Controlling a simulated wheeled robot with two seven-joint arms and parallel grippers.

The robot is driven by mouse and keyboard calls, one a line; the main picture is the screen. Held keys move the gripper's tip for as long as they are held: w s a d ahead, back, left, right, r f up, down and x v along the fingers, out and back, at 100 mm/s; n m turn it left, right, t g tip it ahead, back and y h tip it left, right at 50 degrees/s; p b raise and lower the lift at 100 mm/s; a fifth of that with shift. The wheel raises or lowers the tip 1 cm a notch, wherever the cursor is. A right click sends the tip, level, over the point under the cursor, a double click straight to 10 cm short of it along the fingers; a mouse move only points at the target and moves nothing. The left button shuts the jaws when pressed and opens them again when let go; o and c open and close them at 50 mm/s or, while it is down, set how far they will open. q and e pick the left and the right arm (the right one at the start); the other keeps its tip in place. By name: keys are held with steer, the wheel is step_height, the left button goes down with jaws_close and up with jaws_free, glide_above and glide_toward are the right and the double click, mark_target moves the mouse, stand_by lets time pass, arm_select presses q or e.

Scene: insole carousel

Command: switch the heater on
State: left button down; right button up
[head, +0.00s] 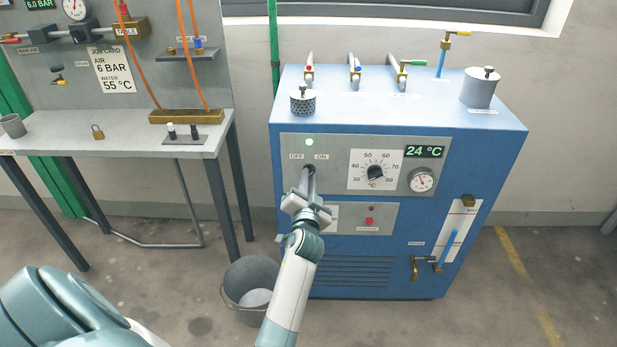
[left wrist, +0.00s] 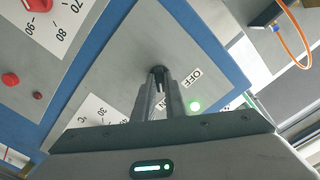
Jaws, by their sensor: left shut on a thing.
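The heater is the blue cabinet (head: 400,107) in the head view. Its grey panel (head: 335,147) carries OFF and ON labels, a lit green lamp (head: 309,142), a temperature dial (head: 375,172) and a display (head: 424,152) reading 24 °C. My left gripper (head: 309,172) is at the panel just below the labels, shut on the dark switch knob (left wrist: 158,70). The fingers hide most of the knob, so its exact pointing is hard to tell. The green lamp also glows in the left wrist view (left wrist: 195,106). My right gripper is not in view.
A grey workbench (head: 110,140) with a padlock (head: 97,131) stands left of the heater. A bucket (head: 251,284) stands on the floor at the heater's lower left. Pipes and valves (head: 398,70) rise on the heater's top. A brass valve (head: 415,268) juts out at lower right.

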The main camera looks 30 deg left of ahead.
arm_select(q)
steer(key=shift+r+m, duration=0.15)
steer(key=shift+m, duration=0.45)
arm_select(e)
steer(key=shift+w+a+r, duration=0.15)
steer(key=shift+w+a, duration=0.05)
arm_select(q)
steer(key=c, duration=1.8)
jaws_free()
steer(key=shift+s+f, duration=0.1)
steer(key=shift+f, duration=0.1)
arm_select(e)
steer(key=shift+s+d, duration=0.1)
